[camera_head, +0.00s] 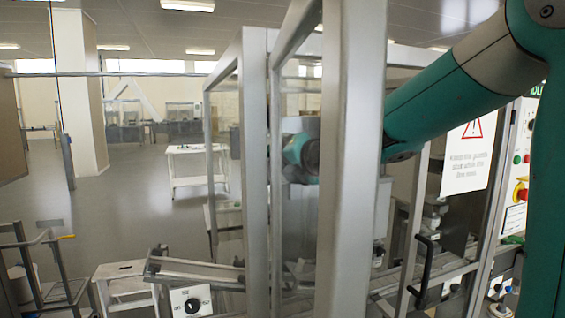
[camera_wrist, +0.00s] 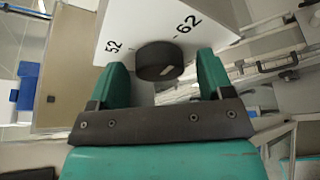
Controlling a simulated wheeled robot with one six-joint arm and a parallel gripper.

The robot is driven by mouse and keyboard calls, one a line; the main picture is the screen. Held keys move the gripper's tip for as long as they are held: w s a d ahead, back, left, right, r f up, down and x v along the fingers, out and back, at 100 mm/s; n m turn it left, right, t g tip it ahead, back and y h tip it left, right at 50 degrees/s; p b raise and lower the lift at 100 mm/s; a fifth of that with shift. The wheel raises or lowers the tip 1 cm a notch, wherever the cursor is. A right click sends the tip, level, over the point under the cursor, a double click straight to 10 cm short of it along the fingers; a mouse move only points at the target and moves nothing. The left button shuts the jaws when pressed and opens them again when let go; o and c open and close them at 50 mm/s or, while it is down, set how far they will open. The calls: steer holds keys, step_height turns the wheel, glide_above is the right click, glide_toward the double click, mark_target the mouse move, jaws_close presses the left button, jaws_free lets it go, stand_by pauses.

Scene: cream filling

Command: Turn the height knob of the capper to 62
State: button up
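In the wrist view, a black round knob (camera_wrist: 158,61) sits on a white panel (camera_wrist: 150,20) printed with 52 on the left and 62 on the right. A small pale mark shows on the knob's near side; which number it points at is unclear. My gripper (camera_wrist: 162,66) has its two green fingers apart on either side of the knob, with a visible gap at each side. In the head view, my teal arm reaches behind a grey frame post and my gripper is hidden. A white dial plate with a black knob (camera_head: 192,306) shows low in that view; I cannot tell whether it is the same knob.
Grey metal frame posts (camera_head: 350,160) and glass panels stand close around my arm. A black door handle (camera_head: 424,270) and a control panel with a red emergency button (camera_head: 521,193) are at the right. A white table (camera_head: 198,167) stands on open floor behind.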

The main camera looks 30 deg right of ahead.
steer(key=c, duration=0.9)
steer(key=m+b, duration=0.1)
steer(key=b, duration=0.2)
steer(key=shift+y+b, duration=0.3)
steer(key=shift+b, duration=0.1)
steer(key=o, duration=1)
steer(key=shift+c, duration=0.2)
steer(key=shift+s, duration=0.2)
